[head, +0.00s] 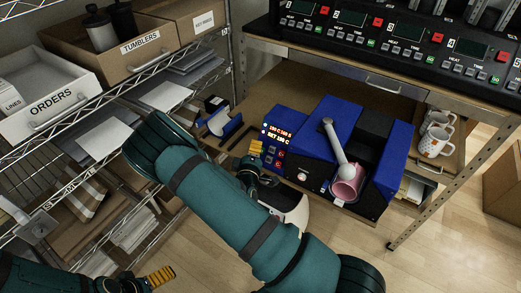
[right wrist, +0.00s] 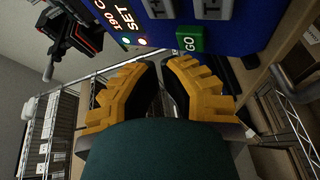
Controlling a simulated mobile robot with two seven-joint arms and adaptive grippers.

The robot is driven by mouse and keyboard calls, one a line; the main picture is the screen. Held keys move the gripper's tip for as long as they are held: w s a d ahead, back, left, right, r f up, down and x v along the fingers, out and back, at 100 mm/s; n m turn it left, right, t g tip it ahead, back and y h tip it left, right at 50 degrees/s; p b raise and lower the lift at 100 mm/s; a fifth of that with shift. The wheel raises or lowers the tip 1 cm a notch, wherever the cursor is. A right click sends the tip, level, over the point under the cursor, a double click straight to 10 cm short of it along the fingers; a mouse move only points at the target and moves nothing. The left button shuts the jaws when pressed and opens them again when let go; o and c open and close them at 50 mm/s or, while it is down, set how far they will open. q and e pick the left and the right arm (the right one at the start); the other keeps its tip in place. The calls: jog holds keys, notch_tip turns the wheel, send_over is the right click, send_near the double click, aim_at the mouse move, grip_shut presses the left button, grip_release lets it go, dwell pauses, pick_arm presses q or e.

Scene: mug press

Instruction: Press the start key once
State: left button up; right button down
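The blue mug press (head: 325,133) stands on the wooden bench with a pink mug (head: 347,186) in it. Its control panel (head: 281,139) faces me with a lit display reading a set temperature. In the right wrist view a green key marked GO (right wrist: 190,39) sits at the panel's lower edge. My right gripper (head: 257,148) is at the panel's left side, its yellow fingertips (right wrist: 162,66) nearly together, empty, and just below the GO key. Contact with the key cannot be seen. My left gripper (head: 160,277) is low at the left, away from the press; its finger gap is unclear.
Grey keys (right wrist: 212,8) sit beside the GO key. A row of black control units (head: 400,38) stands on the shelf above. White mugs (head: 434,140) stand right of the press. A wire rack with an ORDERS bin (head: 55,103) and TUMBLERS box (head: 140,45) is at the left.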

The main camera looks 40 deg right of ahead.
jog(key=a, duration=0.1)
jog(key=s+a+r+p, duration=0.1)
jog(key=a+r+p, duration=0.1)
jog(key=a, duration=0.1)
jog(key=shift+s+r, duration=0.25)
jog(key=shift+s, duration=0.1)
dwell(0.3)
dwell(0.7)
